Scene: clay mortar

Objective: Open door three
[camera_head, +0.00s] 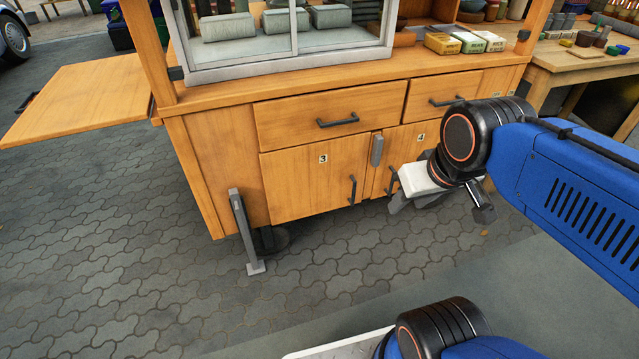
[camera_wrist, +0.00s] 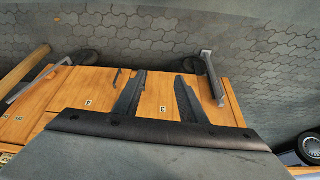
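Door three (camera_head: 300,185) is the left lower wooden door of the cart, marked with a "3" label, and looks shut. Its dark bar handle (camera_head: 352,189) is near its right edge. A grey upright latch piece (camera_head: 377,149) sits at the top of the seam beside door four (camera_head: 410,150). In the wrist view the cart is upside down, with door three (camera_wrist: 165,95) behind my gripper (camera_wrist: 160,76). My fingers are apart with nothing visible between them. The left finger may hide door three's handle and the latch there. In the head view my gripper is right of door three's handle.
Drawers (camera_head: 330,115) with bar handles sit above the doors. A grey support leg (camera_head: 247,232) stands at the cart's left front. A wooden side flap (camera_head: 85,98) sticks out left. A table with goods (camera_head: 580,62) stands at right. The paving before door three is clear.

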